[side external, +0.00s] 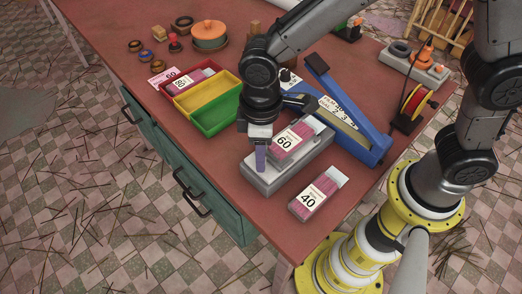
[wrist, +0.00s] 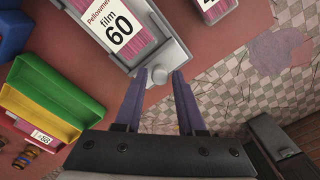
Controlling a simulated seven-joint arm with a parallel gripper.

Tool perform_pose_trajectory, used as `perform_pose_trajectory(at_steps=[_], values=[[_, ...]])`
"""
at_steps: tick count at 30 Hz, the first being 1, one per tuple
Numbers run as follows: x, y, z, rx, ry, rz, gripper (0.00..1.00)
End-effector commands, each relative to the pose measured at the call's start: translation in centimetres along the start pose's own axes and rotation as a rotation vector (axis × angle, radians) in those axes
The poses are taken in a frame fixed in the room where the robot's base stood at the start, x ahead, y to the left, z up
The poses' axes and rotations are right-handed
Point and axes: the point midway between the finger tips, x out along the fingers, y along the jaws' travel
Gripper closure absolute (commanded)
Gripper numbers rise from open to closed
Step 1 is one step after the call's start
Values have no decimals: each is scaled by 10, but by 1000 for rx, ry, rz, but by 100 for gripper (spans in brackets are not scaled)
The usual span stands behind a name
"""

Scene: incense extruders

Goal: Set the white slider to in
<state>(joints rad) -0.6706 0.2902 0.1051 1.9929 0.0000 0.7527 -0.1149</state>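A pale grey-white box (side external: 288,168) stands near the table's front edge. A packet of pink sticks labelled "60" (side external: 294,142) lies on top of it; the packet also shows in the wrist view (wrist: 118,25). In the wrist view a small round whitish knob (wrist: 158,75) sticks out from the box's near end; I take it to be the white slider's knob. My gripper (wrist: 160,80) has its two purple fingers apart, one on each side of the knob. I cannot tell whether they touch it. In the side view my gripper (side external: 261,158) is low at the box's left end and hides the knob.
A blue device (side external: 368,148) with a number scale stands behind the box. A packet labelled "40" (side external: 317,194) lies at its right. Red, yellow and green bins (side external: 216,116) stand at its left. The table edge is close in front.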

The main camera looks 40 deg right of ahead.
Motion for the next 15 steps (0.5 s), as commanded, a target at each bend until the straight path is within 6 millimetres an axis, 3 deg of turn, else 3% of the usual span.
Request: perform_pose_trajectory(at_steps=[7,13,15], values=[[1,0,0,0,-1,0,61],[0,0,0,0,-1,0,97],[0,0,0,0,0,0,100]])
